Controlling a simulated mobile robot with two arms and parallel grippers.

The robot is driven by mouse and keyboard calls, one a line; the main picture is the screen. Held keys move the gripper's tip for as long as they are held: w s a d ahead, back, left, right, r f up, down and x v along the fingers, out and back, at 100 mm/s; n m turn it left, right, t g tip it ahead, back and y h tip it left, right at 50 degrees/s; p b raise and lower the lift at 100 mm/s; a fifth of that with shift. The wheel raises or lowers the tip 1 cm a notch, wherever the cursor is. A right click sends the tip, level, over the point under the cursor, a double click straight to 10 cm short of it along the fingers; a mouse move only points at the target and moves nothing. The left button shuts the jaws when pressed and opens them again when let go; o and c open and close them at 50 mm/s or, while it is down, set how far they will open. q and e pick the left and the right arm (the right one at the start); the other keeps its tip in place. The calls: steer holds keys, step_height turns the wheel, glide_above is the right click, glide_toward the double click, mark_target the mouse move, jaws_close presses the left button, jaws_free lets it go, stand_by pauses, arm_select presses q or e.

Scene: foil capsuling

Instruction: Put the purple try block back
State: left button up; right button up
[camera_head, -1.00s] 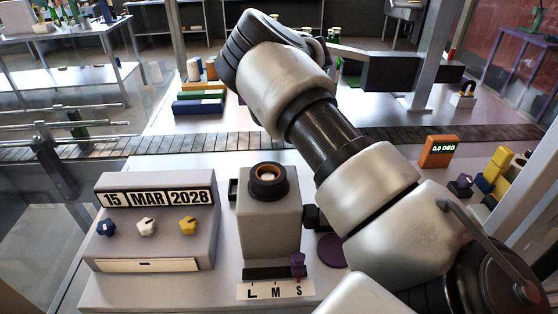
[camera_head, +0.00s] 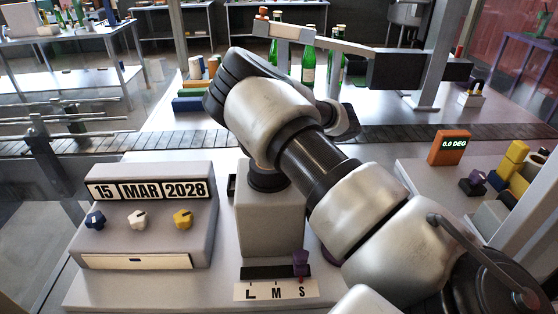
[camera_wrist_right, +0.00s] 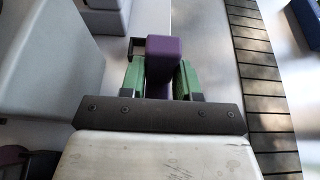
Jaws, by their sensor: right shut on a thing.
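The purple try block (camera_wrist_right: 164,58) shows in the right wrist view between the two green fingers of my right gripper (camera_wrist_right: 160,78). The gripper is shut on it, with a finger on each side. A dark open-framed bracket (camera_wrist_right: 146,47) shows close beside the block's left side; I cannot tell whether they touch. In the head view my right arm reaches over the grey capsuling machine (camera_head: 270,222) and hides its own gripper and the block. My left gripper is in neither view.
A grey date box (camera_head: 145,220) with three knobs stands left of the machine. A purple lever knob (camera_head: 300,260) sits near S on the scale (camera_head: 276,291). A conveyor (camera_head: 80,145) runs behind. An orange display (camera_head: 449,146) and yellow blocks (camera_head: 512,157) stand at right.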

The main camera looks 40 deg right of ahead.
steer(key=shift+s+a+f, duration=0.1)
steer(key=shift+s+f, duration=0.35)
steer(key=shift+s, duration=0.2)
step_height(320, 180, down, 3)
steer(key=shift+f+p, duration=0.15)
steer(key=shift+p, duration=0.55)
steer(key=shift+f, duration=0.4)
steer(key=shift+f+b, duration=0.15)
steer(key=shift+b, duration=0.2)
steer(key=o, duration=1.1)
steer(key=shift+c, duration=0.2)
